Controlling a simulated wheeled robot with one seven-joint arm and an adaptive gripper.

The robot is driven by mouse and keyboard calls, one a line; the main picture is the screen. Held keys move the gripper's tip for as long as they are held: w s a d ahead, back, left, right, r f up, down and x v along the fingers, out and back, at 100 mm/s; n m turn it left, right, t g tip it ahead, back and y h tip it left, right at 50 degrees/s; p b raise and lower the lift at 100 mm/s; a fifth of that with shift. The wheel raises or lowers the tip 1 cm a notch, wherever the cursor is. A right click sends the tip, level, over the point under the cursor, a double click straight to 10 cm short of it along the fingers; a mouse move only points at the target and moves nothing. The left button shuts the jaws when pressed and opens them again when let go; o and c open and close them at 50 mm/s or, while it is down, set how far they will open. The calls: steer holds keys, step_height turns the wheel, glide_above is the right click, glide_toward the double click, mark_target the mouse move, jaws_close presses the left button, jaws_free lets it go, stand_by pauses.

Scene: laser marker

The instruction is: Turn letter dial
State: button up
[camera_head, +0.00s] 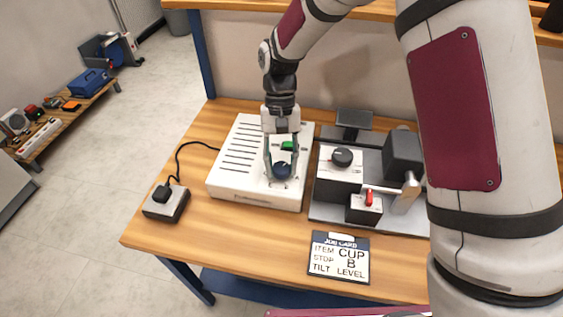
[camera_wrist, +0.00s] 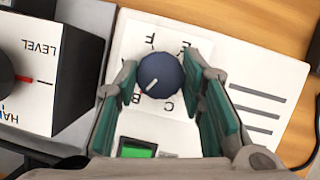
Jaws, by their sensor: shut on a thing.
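The letter dial (camera_head: 282,170) is a dark blue round knob on the white box (camera_head: 254,198). In the wrist view the dial (camera_wrist: 160,74) sits on a white plate with letters around it; E, F, B and C can be read. Its white pointer line slants to the lower left, toward the B. My gripper (camera_head: 280,168) points down over the box, its teal-padded fingers on either side of the dial. In the wrist view my gripper (camera_wrist: 163,72) is shut on the dial, with a finger at its left and right.
A green button (camera_wrist: 137,148) lies close to the dial. To the right stands a grey machine with a black knob (camera_head: 342,157) and a red switch (camera_head: 369,198). A job card (camera_head: 340,258) reads CUP, B, LEVEL.

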stand_by(0.4)
steer(key=o, duration=1.1)
steer(key=shift+r, duration=0.1)
steer(key=v, duration=1.2)
steer(key=shift+r+p, duration=1.25)
steer(key=shift+r, duration=2.25)
